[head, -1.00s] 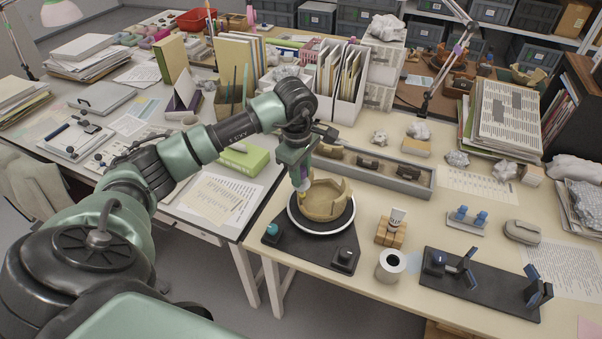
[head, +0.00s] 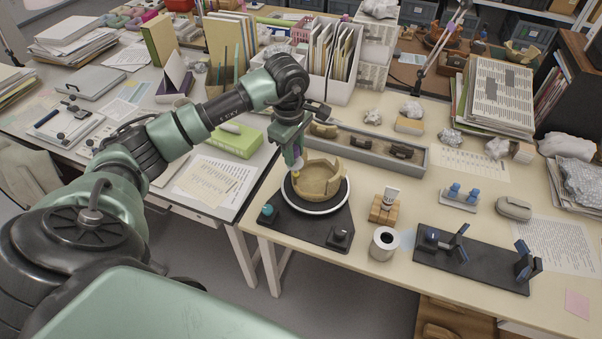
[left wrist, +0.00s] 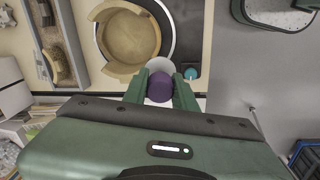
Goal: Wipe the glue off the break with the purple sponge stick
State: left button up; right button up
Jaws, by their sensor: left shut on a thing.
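The tan ceramic bowl (head: 318,182) with a broken, uneven rim sits on the round turntable (head: 328,209). My left gripper (head: 292,160) is at the bowl's left side and points down. It is shut on the purple sponge stick (head: 298,164), which hangs close to the left rim. In the left wrist view the purple end (left wrist: 160,87) shows between the fingers, just outside the bowl (left wrist: 132,38). I cannot tell if the tip touches the break, and I make out no glue. My right gripper is not in view.
The turntable's black base has a teal knob (head: 267,213) and a dark knob (head: 340,237). A grey tray of sherds (head: 370,148) lies behind.

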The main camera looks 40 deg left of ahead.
pick_arm(q)
jog(key=shift+s+d+f+t+p, duration=0.15)
jog(key=shift+s+f+t+p, duration=0.1)
jog(key=shift+s+t+p, duration=0.5)
jog(key=shift+s+b+x, duration=0.35)
jog(key=shift+b+x, duration=1.65)
jog(key=shift+x, duration=2.25)
jog(key=shift+w+d, duration=0.75)
jog(key=shift+d, duration=2.35)
jog(key=p+v, duration=0.6)
jog(key=v, duration=0.2)
jog(key=shift+r, duration=0.45)
jog(key=shift+d+t, duration=0.1)
jog(key=shift+t, duration=0.15)
